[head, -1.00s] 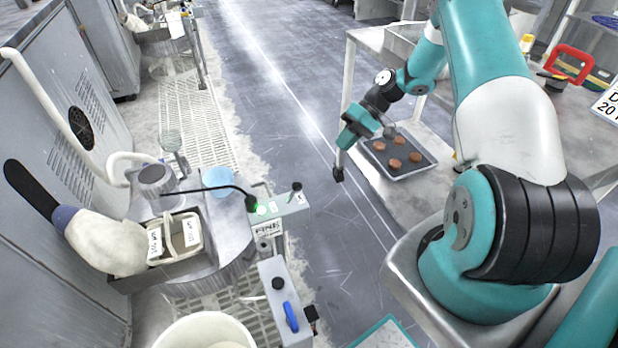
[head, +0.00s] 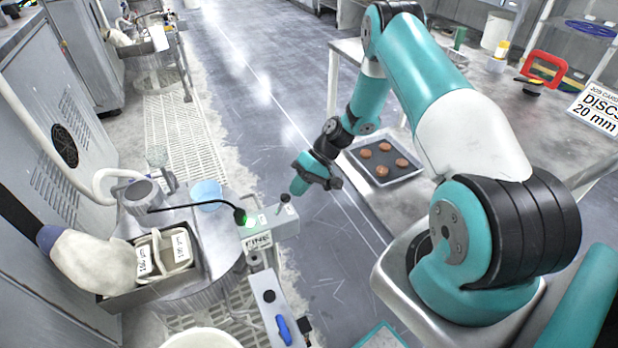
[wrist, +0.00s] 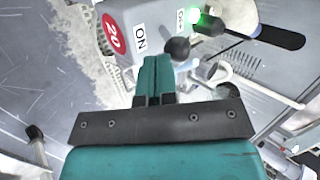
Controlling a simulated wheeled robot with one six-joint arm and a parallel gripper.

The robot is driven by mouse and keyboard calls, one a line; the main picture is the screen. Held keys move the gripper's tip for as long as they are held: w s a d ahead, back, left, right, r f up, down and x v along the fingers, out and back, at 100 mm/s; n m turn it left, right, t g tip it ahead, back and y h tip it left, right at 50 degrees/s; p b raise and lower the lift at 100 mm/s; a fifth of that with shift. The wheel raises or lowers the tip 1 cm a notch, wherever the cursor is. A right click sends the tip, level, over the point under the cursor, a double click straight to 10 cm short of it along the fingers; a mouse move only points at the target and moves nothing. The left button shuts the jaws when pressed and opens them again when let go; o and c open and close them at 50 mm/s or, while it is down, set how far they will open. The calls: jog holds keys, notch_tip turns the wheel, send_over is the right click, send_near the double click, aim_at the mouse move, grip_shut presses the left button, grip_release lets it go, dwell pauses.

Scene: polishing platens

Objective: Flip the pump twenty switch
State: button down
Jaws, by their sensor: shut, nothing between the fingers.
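The pump twenty switch box is a grey box (wrist: 150,30) with a red round "20" label and an "ON" label in the wrist view. It also shows in the head view (head: 283,229). A dark ball-ended switch lever (wrist: 178,50) stands out from it, just beyond and right of my fingertips. Another small label, partly readable, lies on the lever's other side. A green light (wrist: 195,15) glows near it. My gripper (wrist: 154,64) is shut and empty, close to the lever; I cannot tell whether they touch. In the head view my gripper (head: 298,190) is just above the box.
A box with a blue handle (head: 283,328) is nearer. A tray of brown discs (head: 405,171) sits right.

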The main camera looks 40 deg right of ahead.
jog(key=shift+a, duration=0.25)
jog(key=shift+r, duration=0.1)
jog(key=shift+a+r+h+p, duration=0.2)
jog(key=shift+h+p, duration=0.1)
jog(key=shift+p, duration=0.1)
